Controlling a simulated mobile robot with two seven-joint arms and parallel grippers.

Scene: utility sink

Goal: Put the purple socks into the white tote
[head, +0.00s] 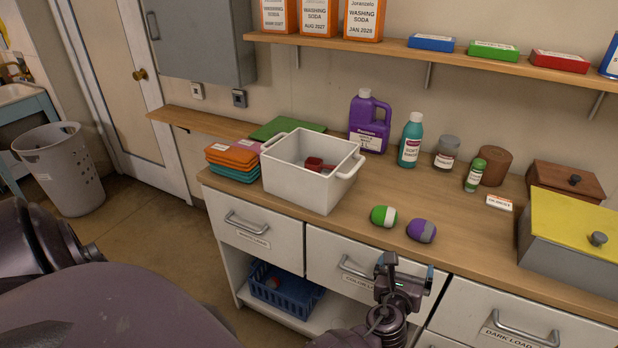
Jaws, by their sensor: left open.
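The purple socks (421,231) are a rolled ball, purple with a pale grey band, lying on the wooden counter near its front edge. My right gripper is not in view.
A green and white sock ball (384,216) lies just left of the purple one. Folded cloths (233,160) are left of the tote. A purple jug (369,122), teal bottle (410,140) and small containers stand behind. A grey box with a yellow lid (570,235) is at right.

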